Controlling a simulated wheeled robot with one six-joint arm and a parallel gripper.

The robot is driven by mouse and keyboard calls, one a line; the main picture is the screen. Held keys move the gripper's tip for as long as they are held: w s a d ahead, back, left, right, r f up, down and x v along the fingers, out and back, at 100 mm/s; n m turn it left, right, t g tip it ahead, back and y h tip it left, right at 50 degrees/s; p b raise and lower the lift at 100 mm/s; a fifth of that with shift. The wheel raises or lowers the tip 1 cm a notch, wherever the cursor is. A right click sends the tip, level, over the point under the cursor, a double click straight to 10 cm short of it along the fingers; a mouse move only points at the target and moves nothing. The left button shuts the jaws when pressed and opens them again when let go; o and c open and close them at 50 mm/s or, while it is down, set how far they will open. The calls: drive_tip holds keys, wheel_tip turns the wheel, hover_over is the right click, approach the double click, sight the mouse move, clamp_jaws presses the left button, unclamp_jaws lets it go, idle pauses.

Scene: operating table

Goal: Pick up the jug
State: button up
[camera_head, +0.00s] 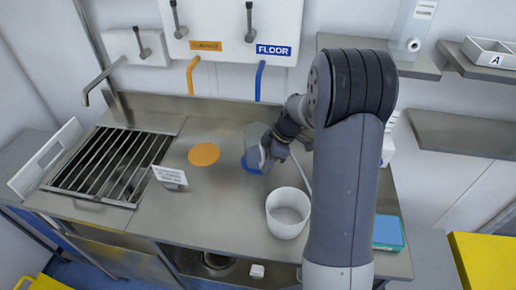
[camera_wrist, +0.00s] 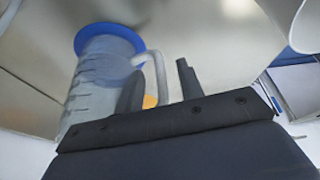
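The jug (camera_head: 253,138) is a clear, greyish measuring jug with a blue base, standing upright on the steel worktop beside the orange disc. In the wrist view the jug (camera_wrist: 100,78) appears upside down, with its blue base at the top and its pale handle to the right. My gripper (camera_head: 272,150) is at the jug's right side and partly hides it in the head view. In the wrist view my gripper (camera_wrist: 160,68) has its two dark fingers apart, with the handle showing between them. A gap shows between the handle and the right finger. Contact with the left finger cannot be told.
A white round container (camera_head: 288,213) stands in front of the jug, close to my arm. An orange disc (camera_head: 204,154) lies to the left. A small white sign (camera_head: 169,175) and a sink grating (camera_head: 108,165) are farther left. A blue box (camera_head: 388,232) is at right.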

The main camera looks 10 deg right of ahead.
drive_tip(key=shift+a+f, duration=0.2)
drive_tip(key=shift+f, duration=0.35)
drive_tip(key=shift+c, duration=0.6)
clamp_jaws()
